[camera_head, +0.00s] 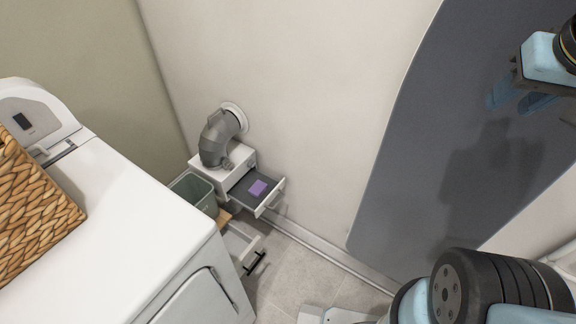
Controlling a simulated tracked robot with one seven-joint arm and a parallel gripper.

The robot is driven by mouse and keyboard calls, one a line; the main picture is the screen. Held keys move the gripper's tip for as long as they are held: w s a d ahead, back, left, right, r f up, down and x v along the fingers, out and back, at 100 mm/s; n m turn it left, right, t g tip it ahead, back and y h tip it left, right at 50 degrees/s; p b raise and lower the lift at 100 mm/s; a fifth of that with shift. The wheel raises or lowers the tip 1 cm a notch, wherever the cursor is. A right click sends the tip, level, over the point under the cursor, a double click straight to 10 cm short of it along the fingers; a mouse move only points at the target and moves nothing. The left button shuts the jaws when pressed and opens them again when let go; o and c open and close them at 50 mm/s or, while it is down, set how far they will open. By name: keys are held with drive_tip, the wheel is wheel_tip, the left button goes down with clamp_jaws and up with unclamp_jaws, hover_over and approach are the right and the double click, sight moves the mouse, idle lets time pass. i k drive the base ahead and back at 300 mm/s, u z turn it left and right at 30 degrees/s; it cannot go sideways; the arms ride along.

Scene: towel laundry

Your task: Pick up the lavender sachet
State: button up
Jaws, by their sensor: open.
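The lavender sachet (258,188) is a small purple block. It lies in the open upper drawer (268,205) of a small white cabinet, on the drawer's dark grey bottom. My gripper (509,106) is at the upper right, high up in front of the dark grey panel and far to the right of the sachet. Its light blue fingers are apart, with nothing visible between them. Part of the gripper and arm is cut off by the right edge.
A white appliance (130,215) with a woven basket (33,200) on it fills the left. A green bin (195,190) stands between it and the white cabinet (207,176). A grey duct (214,138) rises behind the drawer. A large dark grey panel (420,170) stands at right. Tiled floor (300,270) shows in front.

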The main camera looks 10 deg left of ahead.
sight(259, 187)
drive_tip(key=z, duration=0.25)
drive_tip(key=k, duration=1)
drive_tip(key=u, duration=0.45)
drive_tip(key=i, duration=0.95)
drive_tip(key=u, duration=0.15)
